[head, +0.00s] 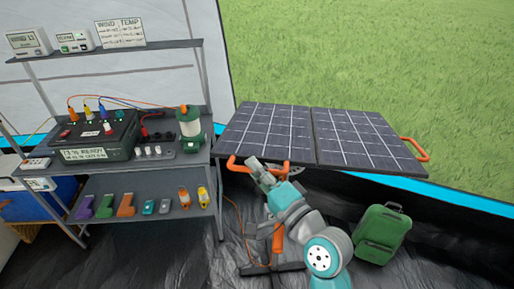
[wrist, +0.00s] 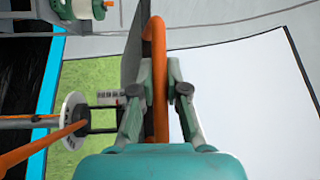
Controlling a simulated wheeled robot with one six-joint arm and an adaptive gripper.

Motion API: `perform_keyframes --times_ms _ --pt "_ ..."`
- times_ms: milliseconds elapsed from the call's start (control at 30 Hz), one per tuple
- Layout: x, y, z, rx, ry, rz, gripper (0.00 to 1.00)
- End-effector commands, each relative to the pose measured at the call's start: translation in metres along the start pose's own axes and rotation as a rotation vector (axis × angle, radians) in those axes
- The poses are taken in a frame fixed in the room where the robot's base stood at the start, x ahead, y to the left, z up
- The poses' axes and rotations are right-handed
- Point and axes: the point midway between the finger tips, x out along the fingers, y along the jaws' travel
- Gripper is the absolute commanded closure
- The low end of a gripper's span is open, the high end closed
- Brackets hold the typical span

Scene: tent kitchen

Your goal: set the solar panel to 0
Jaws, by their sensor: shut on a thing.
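The solar panel (head: 345,135) is a dark, gridded, two-part panel at the tent opening, tilted, with orange handles at its near left and right edge. My gripper (head: 255,166) is at the near left handle (head: 280,171). In the wrist view my gripper (wrist: 160,92) is shut on the orange handle (wrist: 158,50), which runs between its two fingers. The panel's dark edge (wrist: 130,65) is just left of the fingers. A white round disc (wrist: 70,106) with a dark hub shows at the left; its marks are too small to read.
A metal shelf (head: 195,158) with a green power box (head: 85,152), a lantern (head: 190,122) and several coloured tools stands at the left. A green case (head: 382,233) stands on the floor at right. An orange cable (head: 236,212) hangs near the panel stand.

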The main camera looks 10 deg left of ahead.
Motion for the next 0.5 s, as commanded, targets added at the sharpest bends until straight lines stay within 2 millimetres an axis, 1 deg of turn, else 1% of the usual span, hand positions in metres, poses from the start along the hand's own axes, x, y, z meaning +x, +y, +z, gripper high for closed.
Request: perform_keyframes --times_ms 33,200,333,500 --pt "-0.003 0.010 0.003 0.005 -0.002 0.005 1.00" --pt "-0.008 0.028 0.008 0.004 -0.002 0.005 1.00" --pt "-0.010 0.037 0.010 0.004 -0.002 0.004 1.00" --pt "-0.011 0.043 0.012 0.003 -0.002 0.004 1.00"
